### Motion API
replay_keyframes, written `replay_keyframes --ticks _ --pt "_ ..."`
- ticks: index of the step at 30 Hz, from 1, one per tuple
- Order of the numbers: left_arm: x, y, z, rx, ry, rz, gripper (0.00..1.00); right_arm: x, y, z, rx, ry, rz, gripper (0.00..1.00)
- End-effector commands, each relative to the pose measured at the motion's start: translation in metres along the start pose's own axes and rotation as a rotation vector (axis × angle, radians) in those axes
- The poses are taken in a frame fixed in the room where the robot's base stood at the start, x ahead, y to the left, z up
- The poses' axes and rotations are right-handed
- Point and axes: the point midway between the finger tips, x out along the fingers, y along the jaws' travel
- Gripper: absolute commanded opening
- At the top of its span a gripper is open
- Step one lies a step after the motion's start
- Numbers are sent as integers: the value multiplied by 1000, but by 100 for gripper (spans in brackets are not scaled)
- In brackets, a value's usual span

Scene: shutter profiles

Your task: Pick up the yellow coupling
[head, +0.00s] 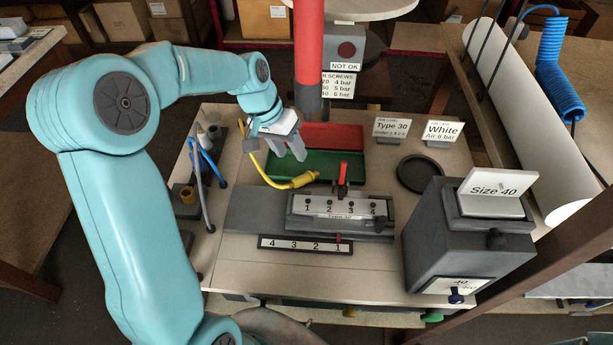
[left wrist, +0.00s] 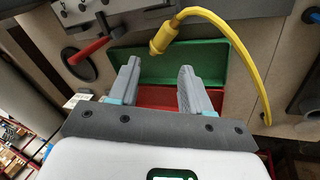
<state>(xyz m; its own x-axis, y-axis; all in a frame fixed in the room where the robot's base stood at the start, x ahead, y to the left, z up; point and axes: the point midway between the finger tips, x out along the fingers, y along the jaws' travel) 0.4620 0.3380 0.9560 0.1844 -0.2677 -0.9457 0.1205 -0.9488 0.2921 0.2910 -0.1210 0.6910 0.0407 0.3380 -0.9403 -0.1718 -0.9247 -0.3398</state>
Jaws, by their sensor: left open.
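The yellow coupling (head: 304,179) sits at the end of a yellow hose, over the near edge of the green tray (head: 273,163). In the left wrist view the coupling (left wrist: 161,41) shows beyond my fingertips, above the gap between them and a little to the left. My left gripper (head: 288,150) is open and empty above the green tray, to the left of and behind the coupling. Its two fingers show apart in the left wrist view (left wrist: 160,72), with no contact with the coupling. My right gripper is not in view.
A red tray (head: 345,137) lies behind the green one. A red-handled clamp (head: 343,172) stands right of the coupling, by the numbered fixture (head: 335,216). A red and grey column (head: 308,60) hangs close to my left gripper. A grey Size 40 box (head: 455,240) stands right.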

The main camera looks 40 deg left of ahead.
Motion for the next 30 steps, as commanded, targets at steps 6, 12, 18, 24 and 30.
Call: replay_keyframes --ticks 6,12,18,24,30 --pt "41 1 1 0 -3 1 48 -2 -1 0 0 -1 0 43" --pt "56 1 0 -1 -3 1 48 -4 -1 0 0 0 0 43" --pt "89 0 1 -1 -3 1 48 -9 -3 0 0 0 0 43" --pt "102 0 0 -1 0 0 48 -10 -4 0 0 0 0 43" --pt "102 0 0 -1 1 0 35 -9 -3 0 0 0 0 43"
